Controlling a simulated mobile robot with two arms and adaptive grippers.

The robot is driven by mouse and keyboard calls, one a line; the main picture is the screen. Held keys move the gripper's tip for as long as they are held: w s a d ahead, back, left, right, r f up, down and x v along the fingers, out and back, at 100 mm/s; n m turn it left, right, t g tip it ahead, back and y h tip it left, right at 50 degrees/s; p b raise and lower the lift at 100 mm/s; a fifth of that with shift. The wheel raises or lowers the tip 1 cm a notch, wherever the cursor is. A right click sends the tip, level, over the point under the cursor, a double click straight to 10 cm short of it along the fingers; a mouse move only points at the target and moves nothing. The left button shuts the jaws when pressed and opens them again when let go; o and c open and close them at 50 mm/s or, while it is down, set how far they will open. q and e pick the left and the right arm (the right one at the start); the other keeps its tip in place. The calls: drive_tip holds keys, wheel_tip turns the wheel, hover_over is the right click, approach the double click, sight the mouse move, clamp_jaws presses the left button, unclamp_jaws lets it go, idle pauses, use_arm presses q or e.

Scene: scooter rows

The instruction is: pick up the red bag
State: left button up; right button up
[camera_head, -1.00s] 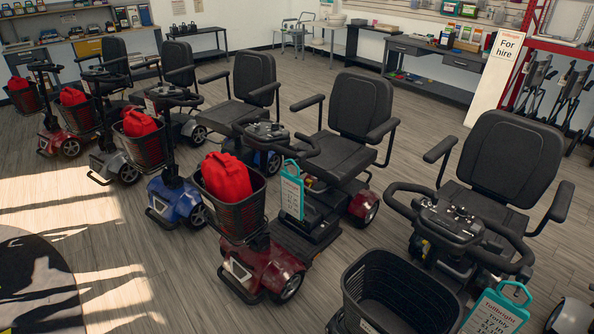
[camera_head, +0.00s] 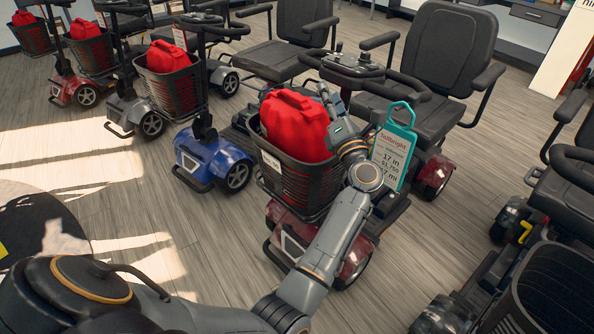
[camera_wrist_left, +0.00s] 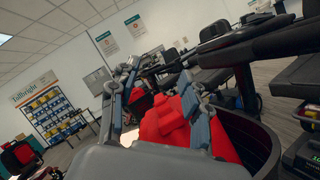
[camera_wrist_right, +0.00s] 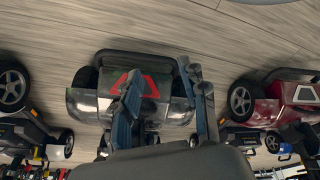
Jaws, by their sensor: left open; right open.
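A red bag (camera_head: 293,123) sits in the black basket (camera_head: 300,180) on the front of a red scooter. My left gripper (camera_head: 327,92) is at the bag's right side, over the basket's rim. In the left wrist view its fingers (camera_wrist_left: 158,70) are apart, with the red bag (camera_wrist_left: 167,122) seen between and behind them. I cannot tell whether they touch it. My right gripper (camera_wrist_right: 164,82) shows only in its own wrist view, open and empty, facing a scooter's dark end with a red triangle (camera_wrist_right: 133,84).
A teal price tag (camera_head: 392,150) hangs right beside my left forearm. The scooter's handlebar (camera_head: 365,72) is just behind the gripper. More red bags sit in baskets to the left, one on the blue scooter (camera_head: 168,57). Open floor lies at left front.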

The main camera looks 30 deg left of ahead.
sight(300, 98)
use_arm(q)
drive_tip(key=a+n+g+h, duration=0.1)
drive_tip(key=a+n+g, duration=0.1)
drive_tip(key=n+g, duration=0.1)
drive_tip(key=a+f+n+g+h, duration=0.1)
drive_tip(key=a+n+g, duration=0.2)
drive_tip(key=n, duration=0.3)
drive_tip(key=w+a+f+n+g+h, duration=0.1)
drive_tip(key=a+n+g+h, duration=0.1)
drive_tip(key=n+g, duration=0.1)
drive_tip(key=shift+a+f+n, duration=0.2)
drive_tip(key=shift+a+n, duration=0.1)
drive_tip(key=shift+n, duration=0.4)
drive_tip(key=x, duration=0.4)
drive_tip(key=shift+w+f+b, duration=0.3)
drive_tip(key=shift+f+b, duration=0.1)
drive_tip(key=shift+f, duration=0.05)
drive_tip(key=shift+w+a+f, duration=0.15)
drive_tip(key=shift+a, duration=0.2)
clamp_jaws()
use_arm(e)
drive_tip(key=r, duration=0.3)
drive_tip(key=shift+w+r, duration=0.1)
drive_tip(key=shift+w, duration=0.2)
